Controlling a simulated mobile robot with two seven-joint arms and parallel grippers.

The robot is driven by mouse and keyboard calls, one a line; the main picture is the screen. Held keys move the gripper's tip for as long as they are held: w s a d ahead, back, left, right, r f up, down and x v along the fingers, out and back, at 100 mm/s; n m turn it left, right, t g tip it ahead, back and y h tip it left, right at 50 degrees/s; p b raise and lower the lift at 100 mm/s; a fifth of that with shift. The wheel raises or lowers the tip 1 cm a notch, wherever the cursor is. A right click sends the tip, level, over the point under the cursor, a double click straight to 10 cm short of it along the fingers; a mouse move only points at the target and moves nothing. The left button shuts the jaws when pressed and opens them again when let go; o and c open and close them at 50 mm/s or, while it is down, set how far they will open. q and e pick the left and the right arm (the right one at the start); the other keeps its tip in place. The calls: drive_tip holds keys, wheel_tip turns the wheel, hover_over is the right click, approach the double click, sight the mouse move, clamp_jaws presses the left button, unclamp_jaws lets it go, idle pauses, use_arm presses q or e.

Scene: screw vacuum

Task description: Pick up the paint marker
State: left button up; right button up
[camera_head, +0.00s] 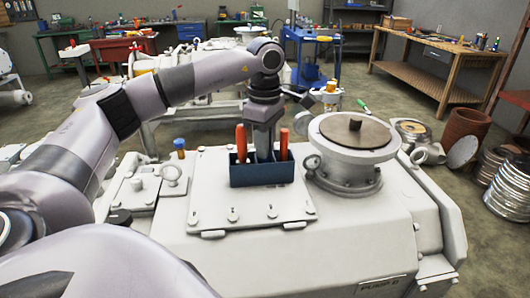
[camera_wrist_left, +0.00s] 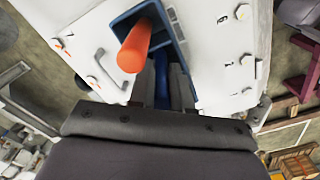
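My left gripper (camera_head: 264,152) points straight down into a dark blue open bin (camera_head: 262,176), between two orange-red handles, the left one (camera_head: 241,143) and the right one (camera_head: 284,144). In the left wrist view the gripper's two fingers (camera_wrist_left: 163,88) stand a little apart. A blue thing (camera_wrist_left: 161,72) shows between them. I cannot tell whether it is the paint marker or part of the bin, or whether the fingers touch it. An orange handle (camera_wrist_left: 134,50) stands beside the fingers there. No paint marker can be made out with certainty. My right gripper is not in view.
The bin stands on a white plate with bolts (camera_head: 232,213) on a large pale machine (camera_head: 330,240). A round flange with a brown lid (camera_head: 354,134) rises just right of the bin.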

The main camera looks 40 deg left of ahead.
use_arm(q)
clamp_jaws()
drive_tip(key=shift+r, duration=0.15)
